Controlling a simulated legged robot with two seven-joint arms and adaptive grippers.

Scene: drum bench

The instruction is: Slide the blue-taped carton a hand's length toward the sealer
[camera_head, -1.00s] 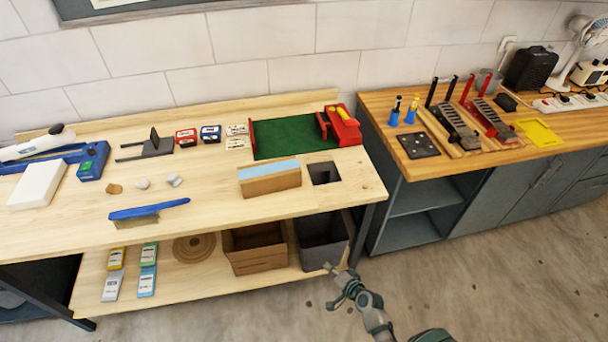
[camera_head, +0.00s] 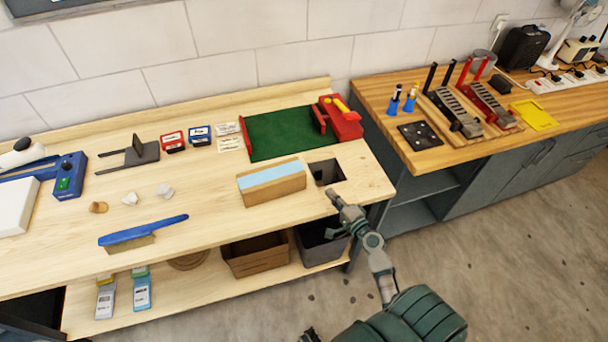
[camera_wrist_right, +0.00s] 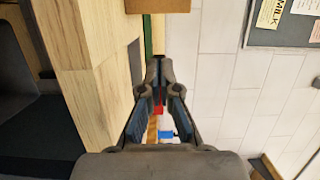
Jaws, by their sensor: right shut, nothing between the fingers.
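The blue-taped carton (camera_head: 275,192), a brown box with a light blue strip along its top, sits upright on the light wooden bench left of the square hole. The sealer (camera_head: 68,178), a blue device with a long white-handled arm, stands at the far left, partly cut off. My right gripper (camera_head: 334,200) is shut and empty beside the bench's front edge, right of the carton and apart from it. In the right wrist view its closed fingers (camera_wrist_right: 157,68) show, with a brown piece of the carton (camera_wrist_right: 157,5) at the top edge.
A blue brush (camera_head: 142,232) and several small lumps lie between carton and sealer. The square hole (camera_head: 326,173) is right of the carton, the green mat (camera_head: 280,132) behind it.

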